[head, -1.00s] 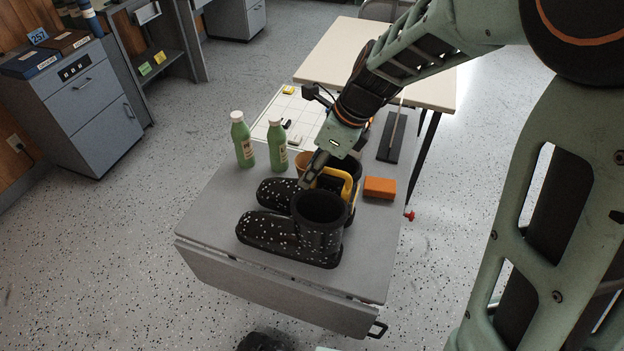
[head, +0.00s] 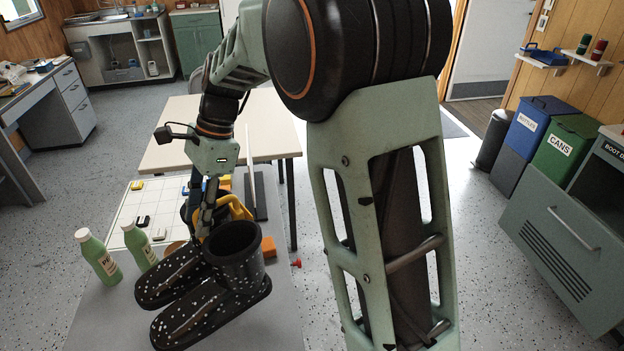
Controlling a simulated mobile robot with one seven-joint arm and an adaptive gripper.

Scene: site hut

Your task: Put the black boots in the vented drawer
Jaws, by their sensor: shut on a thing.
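The black boots with white speckles are a near boot (head: 235,270) and a far boot (head: 170,279), side by side in the lower left of the head view, toes to the left. My gripper (head: 206,222) points down at the boots' shafts and is shut on the boots; its fingertips are partly hidden. Whether the soles touch the grey table (head: 95,312) is unclear. The vented drawer (head: 562,262) is at the far right, a grey front with slots and a bar handle. A dark opening shows above it; I cannot tell how far it stands out.
Two green bottles (head: 98,256) stand left of the boots. A yellow handle (head: 230,207) and an orange block (head: 268,247) are close behind them. A blue bin (head: 535,135) and a green cans bin (head: 565,150) stand beyond the drawer. Speckled floor lies open between table and drawer.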

